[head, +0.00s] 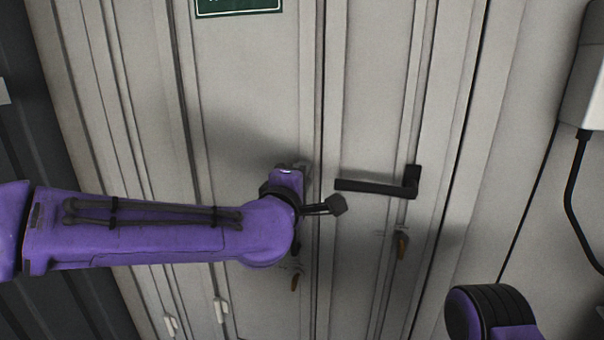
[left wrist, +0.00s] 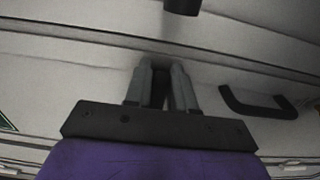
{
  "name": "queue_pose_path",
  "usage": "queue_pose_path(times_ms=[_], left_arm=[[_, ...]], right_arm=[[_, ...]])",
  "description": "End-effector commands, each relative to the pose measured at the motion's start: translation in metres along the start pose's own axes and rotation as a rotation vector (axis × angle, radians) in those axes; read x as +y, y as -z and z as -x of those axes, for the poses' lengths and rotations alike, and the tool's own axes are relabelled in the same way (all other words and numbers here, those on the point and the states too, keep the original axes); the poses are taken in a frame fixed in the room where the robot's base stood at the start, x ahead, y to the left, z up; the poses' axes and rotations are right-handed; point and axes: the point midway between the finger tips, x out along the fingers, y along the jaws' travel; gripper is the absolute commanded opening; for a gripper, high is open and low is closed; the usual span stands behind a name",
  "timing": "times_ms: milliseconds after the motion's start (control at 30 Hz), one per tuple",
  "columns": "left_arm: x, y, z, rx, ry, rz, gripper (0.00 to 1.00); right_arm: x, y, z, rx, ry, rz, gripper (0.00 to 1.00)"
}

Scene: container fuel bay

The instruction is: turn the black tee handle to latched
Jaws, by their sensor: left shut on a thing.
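My left gripper (left wrist: 160,80) is shut on a dark piece between its two grey fingers, which I take for the black tee handle (left wrist: 159,92). Only a narrow strip of the handle shows, so its angle cannot be told. In the head view the left gripper (head: 291,170) is against the left door leaf, just left of the seam, and my purple wrist mostly hides the fingers and handle. My right gripper is not in view.
A black lever handle (head: 375,187) is on the right leaf, close to my left wrist. A dark curved piece (left wrist: 255,106) is beside my left gripper. A grey box (head: 585,90) with a cable is far right.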

Motion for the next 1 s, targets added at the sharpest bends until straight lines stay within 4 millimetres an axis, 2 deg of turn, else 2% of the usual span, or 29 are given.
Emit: queue_pose_path(times_ms=[500,533,600,867,1000], left_arm=[[0.004,0.001,0.000,0.003,-0.009,-0.020,0.00],[0.004,0.001,0.000,0.002,-0.009,-0.020,0.27],[0.004,0.001,0.000,0.002,-0.008,-0.020,0.45],[0.002,0.000,0.001,0.001,-0.004,-0.019,0.45],[-0.001,0.000,0.016,-0.001,-0.006,-0.019,0.45]], right_arm=[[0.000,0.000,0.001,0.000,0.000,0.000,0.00],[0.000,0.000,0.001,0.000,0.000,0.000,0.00],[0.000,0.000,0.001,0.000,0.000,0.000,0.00],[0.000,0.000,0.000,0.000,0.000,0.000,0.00],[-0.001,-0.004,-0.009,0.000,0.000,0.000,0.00]])
